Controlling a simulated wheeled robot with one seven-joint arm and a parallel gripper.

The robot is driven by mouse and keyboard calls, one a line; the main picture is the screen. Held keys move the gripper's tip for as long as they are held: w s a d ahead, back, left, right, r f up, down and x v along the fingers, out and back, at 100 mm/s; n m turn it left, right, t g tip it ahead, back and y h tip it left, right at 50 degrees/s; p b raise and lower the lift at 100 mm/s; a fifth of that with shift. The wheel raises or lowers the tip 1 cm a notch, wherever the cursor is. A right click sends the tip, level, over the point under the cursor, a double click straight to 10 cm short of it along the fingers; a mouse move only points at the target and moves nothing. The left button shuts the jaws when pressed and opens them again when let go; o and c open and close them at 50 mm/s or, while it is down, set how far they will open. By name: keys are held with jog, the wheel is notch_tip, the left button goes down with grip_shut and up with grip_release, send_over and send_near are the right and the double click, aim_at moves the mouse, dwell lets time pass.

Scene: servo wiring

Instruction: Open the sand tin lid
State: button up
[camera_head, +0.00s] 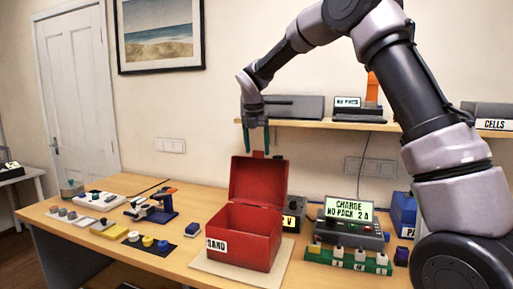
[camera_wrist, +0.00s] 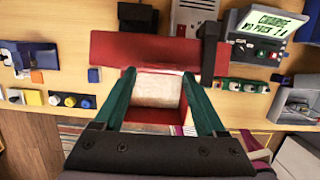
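The red sand tin (camera_head: 250,245) stands on a pale board on the desk, with a white SAND label (camera_head: 216,245) on its front. Its lid (camera_head: 258,182) is raised, standing roughly upright at the back of the tin, so the inside shows. My gripper (camera_head: 259,152) is above the lid's top edge, its two green fingers apart and pointing down, with nothing seen held. In the wrist view the fingers (camera_wrist: 158,75) are spread, with the lid (camera_wrist: 110,50) beyond them and a pale patch inside the tin between them. Whether a finger touches the lid I cannot tell.
Right of the tin are a charger with a lit display (camera_head: 349,211) and a green strip (camera_head: 347,261) of small blocks. Left are a blue-orange tool (camera_head: 153,204) and several small parts. A shelf (camera_head: 330,125) runs behind my gripper. Desk space just left of the tin is partly clear.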

dwell(0.3)
jog(key=v, duration=1)
jog(key=shift+s+r, duration=0.15)
jog(key=shift+r, duration=0.2)
jog(key=s+d+r+m+t+y, duration=0.1)
jog(key=s+d+r+m, duration=0.2)
jog(key=s+d+m, duration=0.4)
jog(key=s+d+r+m+t, duration=0.1)
jog(key=s+d+r+m, duration=0.2)
jog(key=s+d+m, duration=0.45)
jog(key=s+d+f+m+t+y, duration=0.1)
jog(key=s+d+f+m, duration=0.2)
jog(key=m, duration=0.8)
jog(key=s+d+f+m+t, duration=0.1)
jog(key=s+d+f+m, duration=0.2)
jog(key=s+d+m, duration=0.5)
jog(key=s+m, duration=0.3)
jog(key=s, duration=0.1)
jog(key=shift+s+t+y, duration=0.15)
jog(key=shift+t+y, duration=0.25)
